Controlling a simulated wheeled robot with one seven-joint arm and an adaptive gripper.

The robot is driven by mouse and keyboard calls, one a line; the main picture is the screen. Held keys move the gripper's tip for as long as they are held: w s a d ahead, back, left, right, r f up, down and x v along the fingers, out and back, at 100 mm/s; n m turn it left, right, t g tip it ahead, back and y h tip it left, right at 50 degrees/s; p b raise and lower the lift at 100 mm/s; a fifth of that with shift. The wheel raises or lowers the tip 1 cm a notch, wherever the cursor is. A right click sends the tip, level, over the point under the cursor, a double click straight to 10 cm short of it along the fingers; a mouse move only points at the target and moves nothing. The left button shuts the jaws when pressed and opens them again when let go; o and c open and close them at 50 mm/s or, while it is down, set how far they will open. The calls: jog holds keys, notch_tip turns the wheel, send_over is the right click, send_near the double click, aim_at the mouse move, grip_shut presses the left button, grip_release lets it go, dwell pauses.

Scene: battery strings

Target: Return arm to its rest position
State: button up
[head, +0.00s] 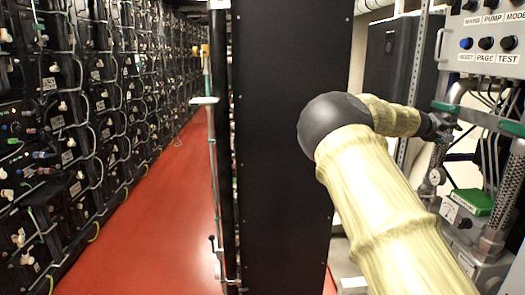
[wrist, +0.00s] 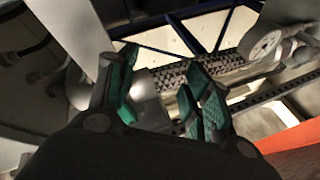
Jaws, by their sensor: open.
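My arm, cream-sleeved with a black joint, reaches up from the lower right of the head view and bends right at the top. My gripper (head: 442,127) is at its end, dark and small, in front of the pipework below the control panel (head: 490,45). In the wrist view my gripper (wrist: 163,88) shows two dark fingers with green pads, spread apart with nothing held between them. I cannot tell how near the fingertips are to the pipework.
A tall black cabinet (head: 285,140) stands left of my arm. Battery racks (head: 70,120) line the far left, with a clear red floor aisle (head: 150,225) between.

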jog(key=s+f+n+y, duration=0.1)
jog(key=s+f+y, duration=0.15)
jog(key=f, duration=1.25)
jog(key=s+a+f+n+g+y+p, duration=0.15)
jog(key=s+a+f, duration=0.25)
jog(key=s+f, duration=0.5)
jog(key=s+a+f+g+y+p, duration=0.15)
jog(key=s+a+f, duration=0.3)
jog(key=f, duration=0.95)
jog(key=s+a+f+n+g+y, duration=0.15)
jog(key=s+a+f, duration=0.25)
jog(key=s+f, duration=0.5)
jog(key=s+a+f+m+y, duration=0.1)
jog(key=s+a+f+y, duration=0.1)
jog(key=s+a+f, duration=0.55)
jog(key=s+a+f+m+y, duration=0.15)
jog(key=s+a+f, duration=0.35)
jog(key=s+f, duration=0.5)
jog(key=s+a+r+g+y, duration=0.1)
jog(key=s+a, duration=0.7)
jog(key=s, duration=0.3)
jog(key=s+a+r+m+g+y, duration=0.1)
jog(key=s+a+y, duration=0.1)
jog(key=s+a, duration=0.5)
jog(key=s, duration=0.5)
jog(key=shift+a, duration=0.35)
jog(key=shift+m+g, duration=0.25)
